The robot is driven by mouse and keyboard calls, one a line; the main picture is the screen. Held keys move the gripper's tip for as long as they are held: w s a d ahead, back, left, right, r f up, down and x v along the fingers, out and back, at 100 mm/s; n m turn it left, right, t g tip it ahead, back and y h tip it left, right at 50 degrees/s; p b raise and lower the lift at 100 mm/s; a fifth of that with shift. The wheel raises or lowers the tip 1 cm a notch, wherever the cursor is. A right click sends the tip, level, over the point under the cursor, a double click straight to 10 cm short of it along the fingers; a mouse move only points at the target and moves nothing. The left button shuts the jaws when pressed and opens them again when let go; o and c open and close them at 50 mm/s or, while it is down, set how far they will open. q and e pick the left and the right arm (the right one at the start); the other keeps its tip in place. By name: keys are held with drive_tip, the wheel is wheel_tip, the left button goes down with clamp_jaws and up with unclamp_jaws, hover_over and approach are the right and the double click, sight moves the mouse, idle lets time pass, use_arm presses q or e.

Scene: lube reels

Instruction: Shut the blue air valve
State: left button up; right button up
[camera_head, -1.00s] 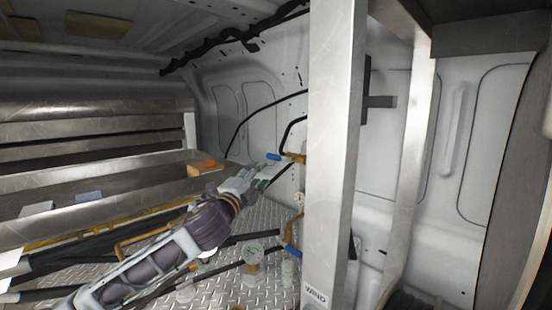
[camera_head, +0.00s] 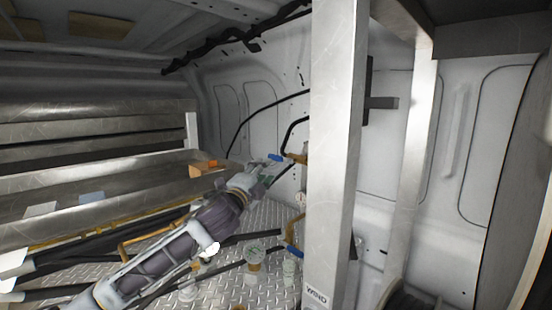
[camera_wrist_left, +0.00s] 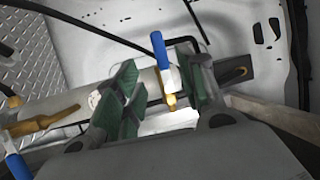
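A blue valve handle (camera_head: 275,157) sits on a brass fitting (camera_head: 297,158) on the van wall, just left of the metal post. In the left wrist view the blue handle (camera_wrist_left: 162,55) stands nearly upright with brass (camera_wrist_left: 170,101) below it. My left gripper (camera_head: 264,174) is close to this handle. In the wrist view its green-padded fingers (camera_wrist_left: 160,92) are apart, one on each side of the handle, with a gap showing at the left. A second blue handle (camera_head: 292,251) is lower down by the post; a blue handle also shows at the wrist view's lower left (camera_wrist_left: 18,166). My right gripper is not in view.
A tall metal post (camera_head: 335,150) stands right of the valve. Black hoses (camera_head: 262,107) run along the wall. An orange block (camera_head: 205,166) lies on the metal shelf at left. Jars (camera_head: 254,258) stand on the tread-plate floor below.

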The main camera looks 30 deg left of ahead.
sight(274, 159)
use_arm(q)
drive_tip(key=shift+w+a+r+p, duration=0.1)
drive_tip(key=shift+w+r+p, duration=0.1)
drive_tip(key=shift+w, duration=0.65)
drive_tip(key=shift+w+a+r+p, duration=0.15)
drive_tip(key=shift+w+p, duration=0.1)
drive_tip(key=shift+w, duration=0.6)
drive_tip(key=shift+w+d+r+p, duration=0.1)
drive_tip(key=shift+w+r+p, duration=0.1)
drive_tip(key=shift+w, duration=0.65)
drive_tip(key=shift+w+a+r, duration=0.1)
drive_tip(key=shift+w, duration=0.65)
drive_tip(key=shift+w+a+r+p, duration=0.15)
drive_tip(key=shift+w+p, duration=0.1)
drive_tip(key=shift+w, duration=0.45)
drive_tip(key=shift+w+d+r+p, duration=0.1)
drive_tip(key=shift+w+p, duration=0.15)
drive_tip(key=shift+w, duration=1)
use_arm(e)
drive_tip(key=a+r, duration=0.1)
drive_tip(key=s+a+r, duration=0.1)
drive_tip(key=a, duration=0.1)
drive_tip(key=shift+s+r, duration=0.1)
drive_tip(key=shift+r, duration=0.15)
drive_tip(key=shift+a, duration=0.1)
